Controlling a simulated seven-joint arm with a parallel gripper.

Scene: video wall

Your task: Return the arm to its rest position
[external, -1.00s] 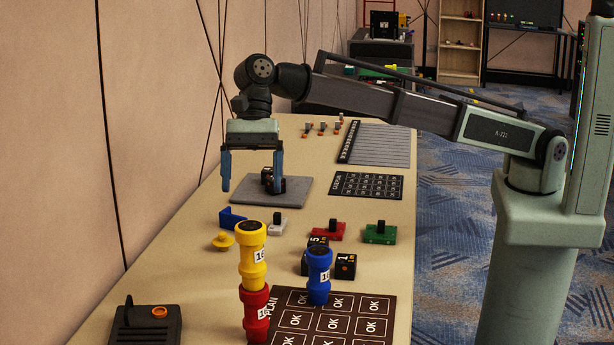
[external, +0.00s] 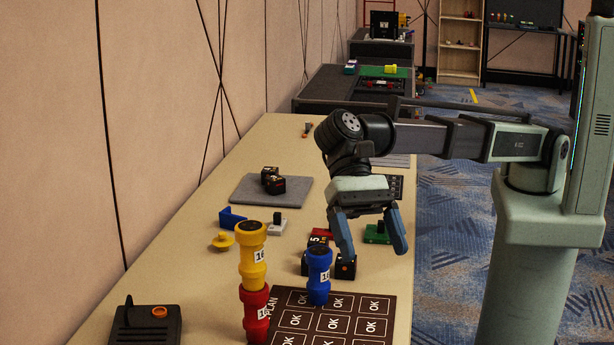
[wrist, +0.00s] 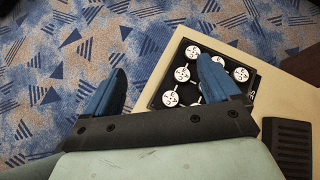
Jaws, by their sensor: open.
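My gripper (external: 375,254) hangs on the right side of the table in the external view, near its right edge. Its two blue fingers are spread apart with nothing between them. In the wrist view the open gripper (wrist: 162,68) is over the patterned blue floor and the table edge.
Dark cubes rest on the grey mat (external: 244,192). A yellow cylinder (external: 251,250) stands on a red cylinder (external: 256,310). A blue cylinder (external: 319,272) stands beside the gripper. A green block (external: 375,236) is behind the fingers. The wrist view shows a dark tray (wrist: 160,95) of white discs.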

